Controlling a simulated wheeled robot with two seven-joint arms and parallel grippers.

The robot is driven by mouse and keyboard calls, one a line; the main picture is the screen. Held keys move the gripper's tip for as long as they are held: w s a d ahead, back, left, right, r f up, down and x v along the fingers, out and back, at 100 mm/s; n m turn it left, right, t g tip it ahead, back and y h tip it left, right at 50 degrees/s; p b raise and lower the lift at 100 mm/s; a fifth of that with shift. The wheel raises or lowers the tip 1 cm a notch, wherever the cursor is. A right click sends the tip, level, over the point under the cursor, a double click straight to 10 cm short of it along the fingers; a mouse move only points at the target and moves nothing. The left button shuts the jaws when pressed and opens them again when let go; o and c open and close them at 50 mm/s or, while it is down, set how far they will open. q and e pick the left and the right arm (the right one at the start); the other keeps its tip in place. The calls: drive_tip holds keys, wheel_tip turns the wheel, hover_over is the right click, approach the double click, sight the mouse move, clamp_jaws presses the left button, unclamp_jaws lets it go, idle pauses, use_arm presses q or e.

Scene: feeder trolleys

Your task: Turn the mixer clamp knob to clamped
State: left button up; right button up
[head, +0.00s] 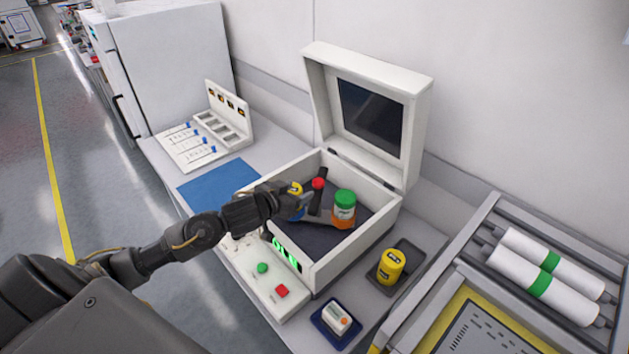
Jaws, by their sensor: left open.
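The mixer is a white box (335,268) with its windowed lid (368,125) standing open. A red knob (318,183) on a dark bar shows inside, toward the back; I cannot tell its turn position. A white jar with a green cap (344,205) sits upright in an orange holder to the knob's right. My left gripper (307,203) is open inside the box, just below and left of the knob in the picture, apart from it as far as I can see. A yellow and blue item (296,188) is partly hidden behind it. My right gripper is not in view.
A front panel (262,283) has a green button, a red button and a lit green display. A yellow canister (391,266) stands on a dark tray at right. A blue mat (219,182) lies bare at left.

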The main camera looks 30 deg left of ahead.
sight(318, 181)
use_arm(q)
drive_tip(key=p+x, duration=0.1)
drive_tip(key=x, duration=0.8)
drive_tip(key=shift+w+f, duration=0.25)
drive_tip(key=shift+w, duration=0.25)
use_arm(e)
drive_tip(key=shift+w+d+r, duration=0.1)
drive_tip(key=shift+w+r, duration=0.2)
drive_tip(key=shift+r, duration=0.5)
use_arm(q)
drive_tip(key=shift+c, duration=0.9)
drive_tip(key=shift+d, duration=0.1)
clamp_jaws()
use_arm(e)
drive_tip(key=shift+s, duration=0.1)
